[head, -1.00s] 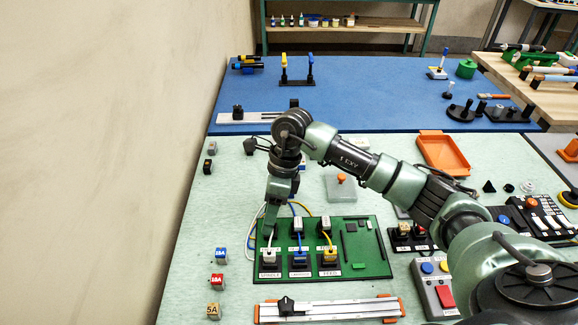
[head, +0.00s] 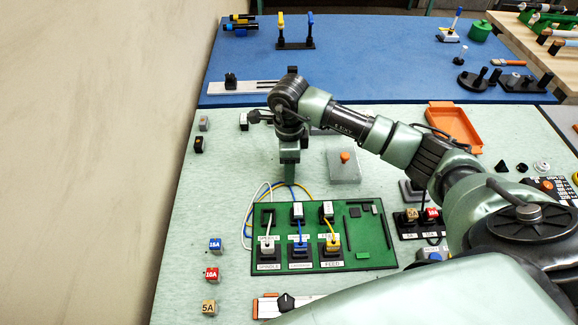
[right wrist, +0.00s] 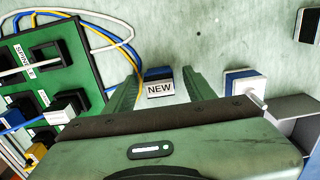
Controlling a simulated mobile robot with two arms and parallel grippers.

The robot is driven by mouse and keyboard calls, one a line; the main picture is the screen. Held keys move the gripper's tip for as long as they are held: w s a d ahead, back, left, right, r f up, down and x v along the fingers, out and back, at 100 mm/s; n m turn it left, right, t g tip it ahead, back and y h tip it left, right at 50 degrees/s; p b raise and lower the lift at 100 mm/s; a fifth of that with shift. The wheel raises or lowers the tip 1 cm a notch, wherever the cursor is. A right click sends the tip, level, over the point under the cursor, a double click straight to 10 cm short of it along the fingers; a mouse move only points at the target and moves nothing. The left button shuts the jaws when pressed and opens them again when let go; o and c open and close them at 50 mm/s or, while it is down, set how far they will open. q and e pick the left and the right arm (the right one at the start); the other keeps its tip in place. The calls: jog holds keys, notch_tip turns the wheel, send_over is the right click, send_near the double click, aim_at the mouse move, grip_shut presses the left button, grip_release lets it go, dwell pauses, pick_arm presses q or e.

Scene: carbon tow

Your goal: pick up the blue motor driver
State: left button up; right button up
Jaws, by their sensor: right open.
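A small block with a blue body and a white face labelled "NEW" (right wrist: 160,88) lies on the light green bench in the right wrist view. My right gripper (right wrist: 158,92) is open, with one finger on each side of this block. The fingers look apart from it, but their height over the bench is hard to tell. In the head view my right gripper (head: 289,178) points down just behind the green board (head: 375,250) and hides the block. A second blue and white block (right wrist: 240,84) with a pale peg lies to the right, outside the fingers. My left gripper is not in view.
The green board carries plugs and white, blue and yellow cables (head: 262,193), which loop close to my right gripper. A grey plate with an orange knob (head: 344,160) stands to its right. Labelled cubes (head: 215,245) line the left side.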

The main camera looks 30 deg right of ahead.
jog(key=shift+f, duration=0.35)
grip_shut()
jog(key=shift+r, duration=0.1)
